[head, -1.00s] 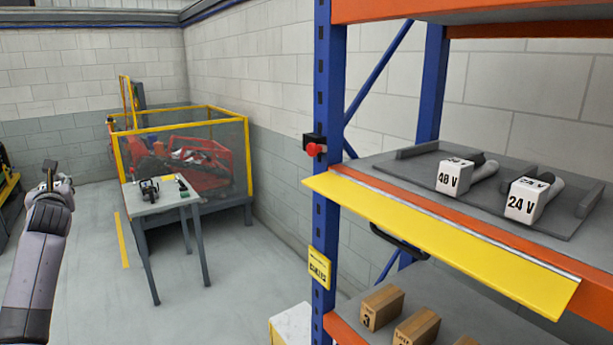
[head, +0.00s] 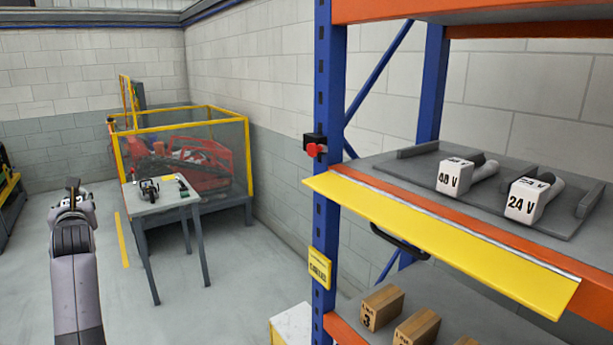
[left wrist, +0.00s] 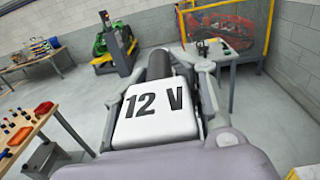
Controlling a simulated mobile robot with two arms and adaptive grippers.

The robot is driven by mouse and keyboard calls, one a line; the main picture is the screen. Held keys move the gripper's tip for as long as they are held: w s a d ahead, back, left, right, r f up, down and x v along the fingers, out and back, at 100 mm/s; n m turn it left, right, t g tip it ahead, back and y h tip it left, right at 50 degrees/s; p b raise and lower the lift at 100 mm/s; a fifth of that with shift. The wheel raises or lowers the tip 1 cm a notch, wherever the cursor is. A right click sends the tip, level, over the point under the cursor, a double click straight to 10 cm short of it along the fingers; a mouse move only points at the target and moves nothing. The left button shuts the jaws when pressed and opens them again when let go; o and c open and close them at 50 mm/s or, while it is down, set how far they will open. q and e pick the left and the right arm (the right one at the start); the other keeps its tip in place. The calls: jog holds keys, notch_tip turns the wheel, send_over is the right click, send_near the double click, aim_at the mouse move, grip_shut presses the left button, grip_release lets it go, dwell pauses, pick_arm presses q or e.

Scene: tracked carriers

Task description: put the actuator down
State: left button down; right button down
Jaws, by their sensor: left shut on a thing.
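My left gripper (head: 72,192) is raised at the left of the head view, above open floor. In the left wrist view my left gripper (left wrist: 168,92) is shut on an actuator (left wrist: 155,118), a white block marked "12 V" with a dark cylinder at its far end. In the head view the gripper mostly hides it. Two similar actuators, marked 48 V (head: 454,178) and 24 V (head: 521,204), lie side by side on the grey shelf board (head: 410,176) at the right. My right gripper is not in view.
A small grey table (head: 150,202) with tools stands before a yellow-framed cage (head: 247,160) holding a red machine. A blue and orange rack (head: 325,200) with a yellow front flap (head: 440,248) fills the right. Open floor (head: 190,310) lies between.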

pick_arm(q)
jog(key=s+d+f+m+t+h, duration=0.1)
jog(key=s+d+f+m+h, duration=0.15)
jog(key=s+d+f, duration=0.55)
jog(key=s+d+f+m+t+h, duration=0.1)
jog(key=s+d+f+h, duration=0.25)
jog(key=d+f, duration=0.5)
jog(key=s+d+f+m+t+h, duration=0.1)
jog(key=s+d+f+m+h, duration=0.1)
jog(key=s+d+f, duration=0.6)
jog(key=s+d+r+m+h, duration=0.1)
jog(key=s+d+r, duration=0.1)
jog(key=s+d, duration=0.55)
jog(key=s+d+r+m+h, duration=0.15)
jog(key=s+d, duration=0.25)
jog(key=s, duration=0.6)
notch_tip(320, 180, down, 14)
jog(key=b, duration=1.4)
jog(key=shift+w+f+n+t, duration=0.15)
jog(key=shift+w+n+t, duration=0.15)
